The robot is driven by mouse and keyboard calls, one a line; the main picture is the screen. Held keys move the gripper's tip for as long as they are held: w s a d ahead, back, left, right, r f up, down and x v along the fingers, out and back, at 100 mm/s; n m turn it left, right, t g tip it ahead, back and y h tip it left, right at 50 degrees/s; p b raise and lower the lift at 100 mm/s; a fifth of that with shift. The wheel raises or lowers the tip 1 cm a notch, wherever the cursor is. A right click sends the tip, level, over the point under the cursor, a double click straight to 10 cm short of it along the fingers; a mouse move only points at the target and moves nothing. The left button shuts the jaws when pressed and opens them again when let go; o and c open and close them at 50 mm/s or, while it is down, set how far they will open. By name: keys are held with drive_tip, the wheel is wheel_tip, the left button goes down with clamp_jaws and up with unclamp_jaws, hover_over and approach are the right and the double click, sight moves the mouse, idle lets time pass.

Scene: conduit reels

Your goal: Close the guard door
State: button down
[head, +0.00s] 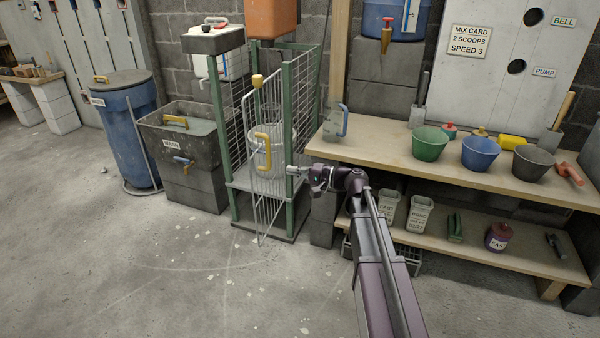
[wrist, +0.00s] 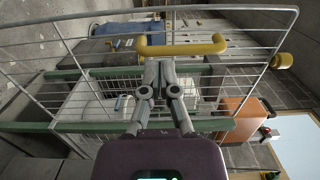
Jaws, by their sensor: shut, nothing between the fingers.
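The guard door (head: 268,190) is a wire mesh panel on a green-framed cage (head: 236,150). It stands partly open, its lower corner swung out over the floor in front of the cage. It carries a yellow handle (head: 263,150) and a yellow knob (head: 257,80). The wrist view shows the door mesh (wrist: 100,38) and the handle (wrist: 180,46) sideways. My gripper (head: 291,170) is shut and empty, right of the handle and slightly lower. In the wrist view its fingertips (wrist: 160,64) appear just below the handle; I cannot tell whether they touch the door.
A pale bucket (head: 265,155) stands inside the cage. A grey bin (head: 180,150) and a blue barrel (head: 124,130) stand left. A workbench (head: 380,145) with bowls and tools is close on the right. The floor (head: 150,270) in front is clear.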

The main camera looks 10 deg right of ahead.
sight(255, 164)
drive_tip(key=x, duration=1)
drive_tip(key=shift+w, duration=0.15)
idle(0.4)
